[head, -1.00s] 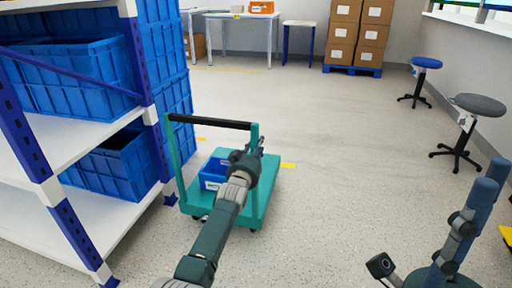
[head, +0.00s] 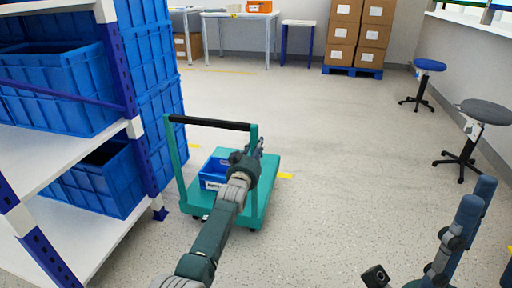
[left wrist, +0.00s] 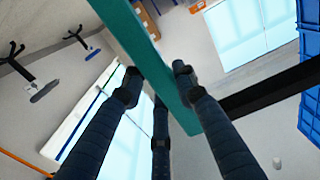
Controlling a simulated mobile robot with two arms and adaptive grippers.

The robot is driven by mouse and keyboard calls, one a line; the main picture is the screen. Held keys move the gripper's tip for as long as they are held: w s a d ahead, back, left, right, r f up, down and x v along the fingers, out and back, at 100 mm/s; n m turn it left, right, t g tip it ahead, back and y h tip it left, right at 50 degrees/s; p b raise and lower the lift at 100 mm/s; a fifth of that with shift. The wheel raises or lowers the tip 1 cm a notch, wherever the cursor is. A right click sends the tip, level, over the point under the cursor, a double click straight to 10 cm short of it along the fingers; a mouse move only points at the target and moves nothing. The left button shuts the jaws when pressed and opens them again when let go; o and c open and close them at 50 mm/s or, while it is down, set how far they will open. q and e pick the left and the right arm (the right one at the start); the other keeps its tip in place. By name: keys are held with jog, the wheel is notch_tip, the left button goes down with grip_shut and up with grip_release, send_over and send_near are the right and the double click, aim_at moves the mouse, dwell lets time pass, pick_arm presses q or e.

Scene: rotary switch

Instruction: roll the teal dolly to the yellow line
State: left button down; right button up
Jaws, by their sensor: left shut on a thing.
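The teal dolly (head: 262,166) stands on the floor just left of the picture's middle, with a black handle bar (head: 210,123) on its near side. My left gripper (head: 250,150) is at the dolly's right upright; its arm hides part of the deck. In the left wrist view the fingers (left wrist: 160,85) are around the teal upright (left wrist: 150,55), with the black bar (left wrist: 275,88) beside them. A short yellow line piece (head: 284,176) shows at the deck's right edge; the dolly hides part of that line. My right gripper (head: 425,237) is low at right, fingers spread, empty.
A blue bin (head: 212,174) sits on the deck. A shelf rack (head: 118,68) with blue crates stands close on the left. Another yellow strip (head: 230,71) lies far back. Two stools (head: 428,65) stand at right. The middle floor beyond the dolly is clear.

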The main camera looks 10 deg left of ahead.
pick_arm(q)
jog(key=shift+w+r, duration=0.1)
jog(key=shift+r, duration=0.2)
jog(key=c, duration=1.6)
grip_release()
jog(key=o, duration=0.3)
jog(key=shift+w+f, duration=0.2)
jog(key=shift+f, duration=0.05)
jog(key=shift+s, duration=0.15)
jog(key=s, duration=1.1)
jog(key=shift+s+a, duration=0.15)
jog(key=shift+s, duration=0.25)
